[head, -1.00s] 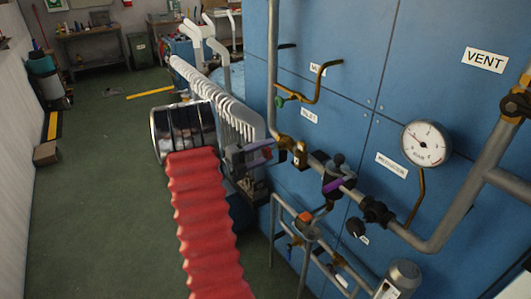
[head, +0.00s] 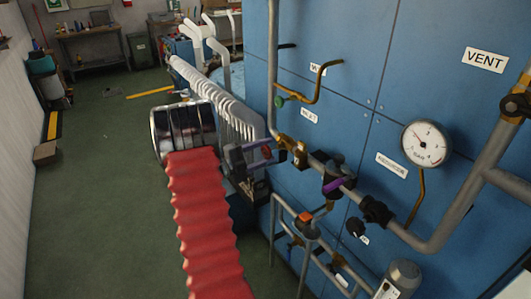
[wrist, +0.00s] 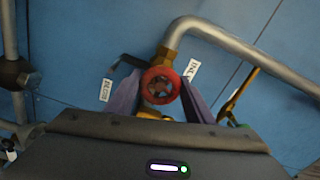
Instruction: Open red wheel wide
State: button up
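The red wheel (wrist: 161,86) is a small round handwheel on a brass valve, seen nearly face-on in the wrist view. In the head view only a small dark-red part of it (head: 266,152) shows beside my gripper. My gripper (wrist: 160,92) has its two purple fingers spread, one on each side of the wheel, with their tips near its rim. Firm contact cannot be made out. In the head view my gripper (head: 262,149) is at the pipe just left of the brass fitting. The lower finger is mostly hidden there.
A blue panel (head: 440,90) stands close behind the pipework. A pressure gauge (head: 425,144), a purple-handled valve (head: 335,182) and a green knob (head: 279,101) are nearby. A lower pipe frame with an orange part (head: 305,217) stands beneath. Green floor (head: 100,220) is open at left.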

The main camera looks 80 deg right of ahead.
jog(key=o, duration=0.4)
jog(key=shift+f, duration=0.1)
jog(key=shift+w+a, duration=0.1)
jog(key=v, duration=1.3)
jog(key=shift+w+a, duration=0.25)
